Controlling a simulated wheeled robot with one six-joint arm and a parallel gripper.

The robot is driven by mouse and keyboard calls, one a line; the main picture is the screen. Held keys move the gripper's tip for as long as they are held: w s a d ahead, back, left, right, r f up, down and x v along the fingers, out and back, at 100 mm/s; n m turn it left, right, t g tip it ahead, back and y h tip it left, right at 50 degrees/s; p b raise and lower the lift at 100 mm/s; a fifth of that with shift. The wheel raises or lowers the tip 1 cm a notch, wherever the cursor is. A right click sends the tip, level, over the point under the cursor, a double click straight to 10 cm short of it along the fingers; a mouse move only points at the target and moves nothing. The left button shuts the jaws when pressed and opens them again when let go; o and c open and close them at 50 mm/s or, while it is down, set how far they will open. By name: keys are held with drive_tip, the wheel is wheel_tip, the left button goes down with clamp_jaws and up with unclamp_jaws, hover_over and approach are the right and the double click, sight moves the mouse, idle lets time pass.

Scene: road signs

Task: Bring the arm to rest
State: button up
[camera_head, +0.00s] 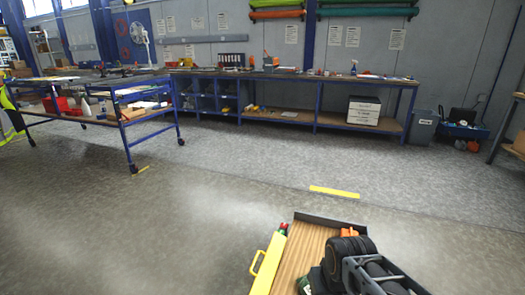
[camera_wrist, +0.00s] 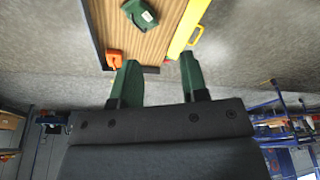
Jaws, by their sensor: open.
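My gripper (camera_wrist: 160,60) shows in the wrist view with its two green fingers spread apart and nothing between them. My arm (camera_head: 375,270) is folded low over a wood-topped deck at the bottom of the head view. The deck (camera_head: 303,250) has a dark rim and also shows in the wrist view (camera_wrist: 108,22). The fingertips appear near the rim in the wrist view; I cannot tell their height above it. In the head view, the arm hides part of the deck.
A yellow piece with a handle (camera_head: 267,268) lines the deck's left side. An orange item (camera_wrist: 114,59) and a green item (camera_wrist: 141,13) are at the deck. A blue cart (camera_head: 150,112) stands left, a long workbench (camera_head: 300,77) along the wall. The floor between is clear.

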drive_tip(key=w+p+v, duration=0.2)
drive_tip(key=p+v, duration=0.7)
drive_tip(key=v, duration=0.1)
drive_tip(key=w+r+p+v, duration=0.1)
drive_tip(key=w+p+v, duration=0.2)
drive_tip(key=p+v, duration=0.7)
drive_tip(key=w+r+p+v, duration=0.1)
drive_tip(key=w+p+v, duration=0.1)
drive_tip(key=p+v, duration=0.7)
wheel_tip(320, 180, up, 2)
drive_tip(key=shift+s+a+r+t+p, duration=0.1)
drive_tip(key=shift+s+a+t+p, duration=0.2)
drive_tip(key=shift+t, duration=0.1)
